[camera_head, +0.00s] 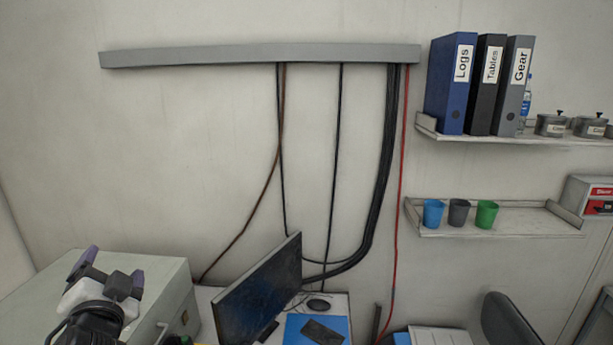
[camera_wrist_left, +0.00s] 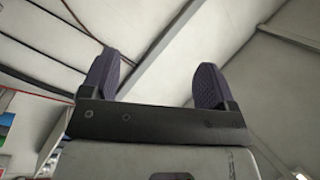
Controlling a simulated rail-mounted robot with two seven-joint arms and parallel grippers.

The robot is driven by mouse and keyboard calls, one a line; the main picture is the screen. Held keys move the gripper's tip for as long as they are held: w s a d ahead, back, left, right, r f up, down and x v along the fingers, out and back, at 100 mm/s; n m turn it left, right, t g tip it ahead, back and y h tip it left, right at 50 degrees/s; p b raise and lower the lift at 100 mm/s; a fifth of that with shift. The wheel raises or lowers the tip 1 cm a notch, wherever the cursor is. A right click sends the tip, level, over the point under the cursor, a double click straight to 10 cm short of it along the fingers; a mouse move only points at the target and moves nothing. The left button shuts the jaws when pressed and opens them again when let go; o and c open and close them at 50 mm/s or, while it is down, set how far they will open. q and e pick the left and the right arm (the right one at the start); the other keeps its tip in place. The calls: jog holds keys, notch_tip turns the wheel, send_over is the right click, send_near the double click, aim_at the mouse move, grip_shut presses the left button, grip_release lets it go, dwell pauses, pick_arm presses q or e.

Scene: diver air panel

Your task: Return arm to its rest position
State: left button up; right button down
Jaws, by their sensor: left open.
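My left gripper (camera_head: 112,268) is at the lower left in the head view, in front of a grey-green cabinet. Its two purple-grey fingers are spread apart with nothing between them. In the left wrist view the open fingers (camera_wrist_left: 156,78) point up toward the bare ceiling and wall. My right gripper is in neither view.
The grey-green cabinet (camera_head: 150,280) stands behind my left gripper. A tilted monitor (camera_head: 258,290) stands to its right, by a blue folder (camera_head: 300,331). Cables hang from a grey wall duct (camera_head: 260,55). Shelves at right hold binders (camera_head: 452,95) and cups (camera_head: 459,213).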

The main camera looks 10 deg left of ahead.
pick_arm(q)
jog(key=s+d+f+g+h, duration=0.2)
jog(key=s+d+f+h, duration=0.15)
jog(key=f, duration=0.55)
jog(key=s+d+f+g+h, duration=0.25)
jog(key=d+f, duration=0.25)
jog(key=f, duration=0.3)
jog(key=s+d+f+n+g+h, duration=0.1)
jog(key=s+d+f+g, duration=0.2)
jog(key=s+f, duration=0.6)
jog(key=s+d+f+n+g+h, duration=0.1)
jog(key=s+d+f+g+h, duration=0.15)
jog(key=s+f, duration=0.65)
jog(key=s+d+f+g, duration=0.3)
jog(key=s+f, duration=0.6)
notch_tip(320, 180, up, 12)
jog(key=w+p, duration=0.1)
jog(key=p, duration=1.1)
jog(key=shift+r, duration=0.2)
jog(key=shift+d, duration=0.1)
jog(key=shift+c, duration=0.3)
